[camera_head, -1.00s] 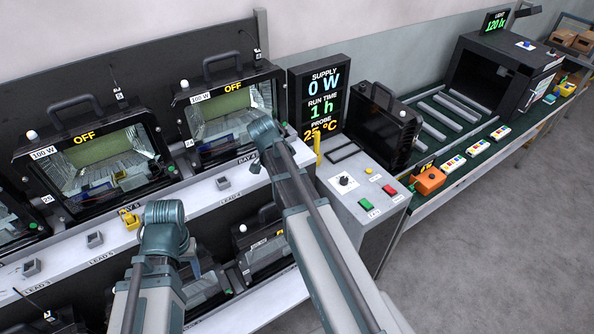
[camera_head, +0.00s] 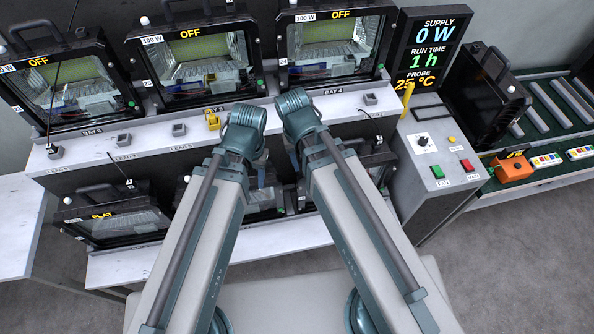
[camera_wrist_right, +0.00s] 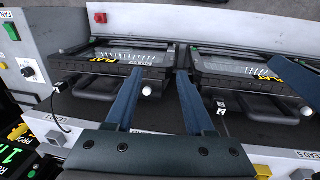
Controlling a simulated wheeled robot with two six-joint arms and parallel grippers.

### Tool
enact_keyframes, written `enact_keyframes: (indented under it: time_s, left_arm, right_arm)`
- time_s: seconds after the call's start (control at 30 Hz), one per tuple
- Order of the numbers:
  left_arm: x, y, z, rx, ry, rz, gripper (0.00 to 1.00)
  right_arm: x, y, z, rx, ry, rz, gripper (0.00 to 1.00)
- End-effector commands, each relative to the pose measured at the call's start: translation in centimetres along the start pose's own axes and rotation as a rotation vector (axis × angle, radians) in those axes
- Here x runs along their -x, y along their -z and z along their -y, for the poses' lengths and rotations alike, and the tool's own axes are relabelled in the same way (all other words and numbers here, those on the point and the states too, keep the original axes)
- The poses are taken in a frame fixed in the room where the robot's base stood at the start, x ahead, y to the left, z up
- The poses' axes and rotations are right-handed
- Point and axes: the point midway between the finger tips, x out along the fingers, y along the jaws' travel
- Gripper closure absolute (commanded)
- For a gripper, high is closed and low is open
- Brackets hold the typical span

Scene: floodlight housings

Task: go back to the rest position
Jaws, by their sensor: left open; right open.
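My left arm comes in from the left in the head view; its gripper (camera_head: 262,176) points down at the front of the lead ledge, and only a blue finger shows past the wrist. My right arm is beside it, its wrist (camera_head: 300,112) close to the left one; its fingers are mostly hidden there. In the right wrist view my right gripper (camera_wrist_right: 160,82) has two blue fingers spread apart with nothing between them. Lower-shelf housings (camera_wrist_right: 115,62) lie beyond the fingertips. Neither gripper is seen holding anything.
Floodlight housings marked OFF (camera_head: 198,62) stand in the upper bays behind a white ledge (camera_head: 100,150) with lead sockets and a yellow piece (camera_head: 212,119). The supply display (camera_head: 430,50) and switch cabinet (camera_head: 432,150) stand at right. Grey floor is clear at lower right.

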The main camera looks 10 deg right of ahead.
Motion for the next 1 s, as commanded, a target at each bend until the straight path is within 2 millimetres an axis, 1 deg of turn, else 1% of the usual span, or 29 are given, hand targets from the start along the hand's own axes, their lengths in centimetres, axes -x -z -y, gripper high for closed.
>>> enact_keyframes:
  time_s: [0.03, 0.1, 0.17, 0.3, 0.53, 0.67, 0.8, 0.87, 0.93, 1.0]
  left_arm:
    - [0.0, 0.0, 0.0, 0.0, 0.0, 0.0, 0.46]
    - [0.0, 0.0, 0.0, 0.0, 0.0, 0.0, 0.46]
    - [0.0, 0.0, 0.0, 0.0, 0.0, 0.0, 0.46]
    - [0.0, 0.0, 0.0, 0.0, 0.0, 0.0, 0.46]
    - [-0.1, 0.0, 0.0, 0.0, 0.0, 0.0, 0.46]
    - [-1.5, 0.1, -0.1, 0.0, 0.0, 0.0, 0.46]
    - [-4.1, 0.2, -0.4, -0.001, 0.0, 0.0, 0.46]
    - [-5.1, 0.3, -0.5, -0.001, 0.0, 0.0, 0.46]
    - [-5.5, 0.3, -0.5, -0.001, 0.0, 0.0, 0.46]
    - [-5.3, 0.3, -0.5, -0.001, 0.0, 0.0, 0.46]
  right_arm:
    - [0.1, -1.4, 1.1, 0.097, 0.012, 0.005, 0.46]
    - [0.2, -2.4, 2.2, 0.197, 0.027, 0.011, 0.46]
    - [0.3, -2.9, 2.8, 0.253, 0.035, 0.014, 0.46]
    - [0.3, -3.2, 3.2, 0.299, 0.041, 0.017, 0.46]
    - [0.2, -3.1, 3.1, 0.296, 0.04, 0.017, 0.46]
    - [-1.1, -3.1, 3.3, 0.295, 0.04, 0.016, 0.46]
    - [-3.8, -3.1, 3.7, 0.295, 0.04, 0.016, 0.46]
    - [-4.8, -3.1, 3.8, 0.295, 0.04, 0.016, 0.46]
    - [-5.2, -3.1, 3.9, 0.295, 0.039, 0.016, 0.46]
    - [-4.9, -3.1, 3.9, 0.295, 0.039, 0.016, 0.46]
